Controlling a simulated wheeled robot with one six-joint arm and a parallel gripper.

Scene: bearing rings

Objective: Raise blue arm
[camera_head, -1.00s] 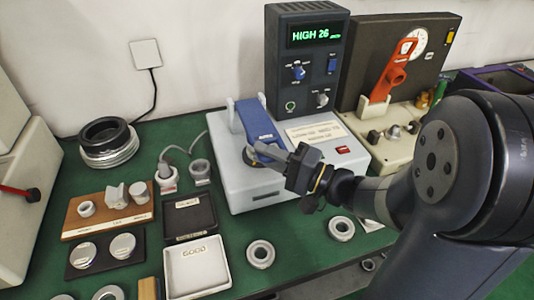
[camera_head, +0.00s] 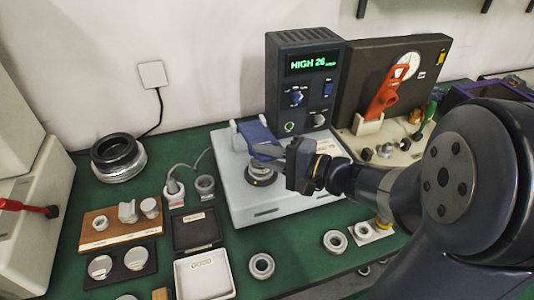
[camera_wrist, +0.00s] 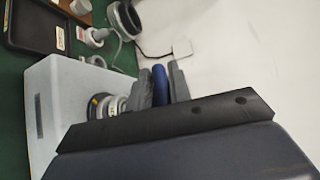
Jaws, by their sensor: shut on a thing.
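The blue arm (camera_head: 256,134) is hinged at the back of a pale grey machine (camera_head: 238,197). It is tilted up, with its front end above a dark and silver round seat (camera_head: 262,177). My gripper (camera_head: 273,154) is shut on the front end of the blue arm. In the wrist view, the blue arm (camera_wrist: 159,84) shows between the two grey fingers of my gripper (camera_wrist: 161,76). The round seat (camera_wrist: 103,104) shows left of the fingers, apart from them. The gripper hides part of the arm and the machine's top.
A dark display unit (camera_head: 301,81) reading HIGH 26 stands behind the machine. A red-levered gauge (camera_head: 383,95) is to the right. Trays (camera_head: 203,274), loose rings (camera_head: 261,266) and a wooden holder (camera_head: 99,239) lie on the green table. The wall (camera_head: 200,50) is behind.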

